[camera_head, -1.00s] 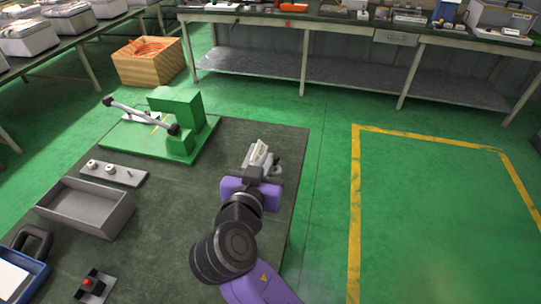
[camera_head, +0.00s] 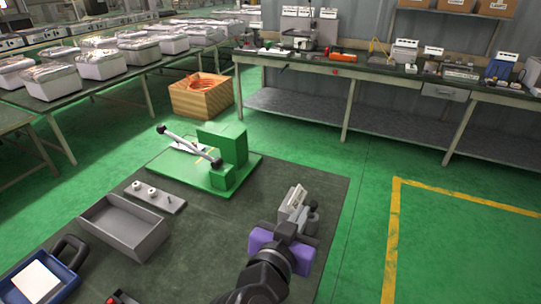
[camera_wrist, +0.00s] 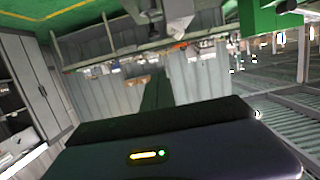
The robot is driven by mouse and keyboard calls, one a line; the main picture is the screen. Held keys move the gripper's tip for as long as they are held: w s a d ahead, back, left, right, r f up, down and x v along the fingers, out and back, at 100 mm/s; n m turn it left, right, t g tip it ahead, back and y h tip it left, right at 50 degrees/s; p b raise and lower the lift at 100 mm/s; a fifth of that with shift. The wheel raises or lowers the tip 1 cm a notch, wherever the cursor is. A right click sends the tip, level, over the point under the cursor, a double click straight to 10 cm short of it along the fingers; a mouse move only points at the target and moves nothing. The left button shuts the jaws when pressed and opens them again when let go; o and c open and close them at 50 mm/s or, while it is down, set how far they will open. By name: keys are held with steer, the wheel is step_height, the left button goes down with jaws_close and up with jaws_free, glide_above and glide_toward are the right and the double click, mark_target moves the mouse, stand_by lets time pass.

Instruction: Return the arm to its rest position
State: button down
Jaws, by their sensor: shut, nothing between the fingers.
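My gripper (camera_head: 296,196) is at the end of my arm in the head view, over the right part of the dark work table (camera_head: 215,245). Its pale grey fingers are shut and hold nothing. It is right of the green fixture (camera_head: 228,148) and clear of it. A silver bar with dark ends (camera_head: 190,145) lies across the fixture, slanting. In the wrist view the room appears upside down, with a dark housing bearing a small lit indicator (camera_wrist: 148,155) at the bottom. I cannot make out the fingertips clearly there.
On the table are a grey open tray (camera_head: 127,228), a plate with small white pieces (camera_head: 155,196), a blue tray (camera_head: 40,282) and a red-button box (camera_head: 115,300). Beyond stand a wooden crate (camera_head: 201,98) and a long bench (camera_head: 400,80). Yellow-lined floor (camera_head: 460,250) at right is empty.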

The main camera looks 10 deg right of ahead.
steer(key=a+n+t+y, duration=0.5)
steer(key=a+n+y, duration=0.3)
steer(key=s+f+n+y, duration=0.3)
steer(key=s+y, duration=0.1)
steer(key=s, duration=0.2)
steer(key=s+d+f+m+h, duration=0.1)
steer(key=s+d, duration=0.3)
steer(key=s, duration=0.6)
steer(key=s+d+f+m+g+h, duration=0.1)
steer(key=s+d, duration=0.4)
steer(key=s, duration=0.5)
steer(key=s+d+f+m+g+h, duration=0.1)
steer(key=s+d+f, duration=0.2)
steer(key=s, duration=0.7)
steer(key=shift+d+m, duration=0.4)
steer(key=shift+d, duration=0.35)
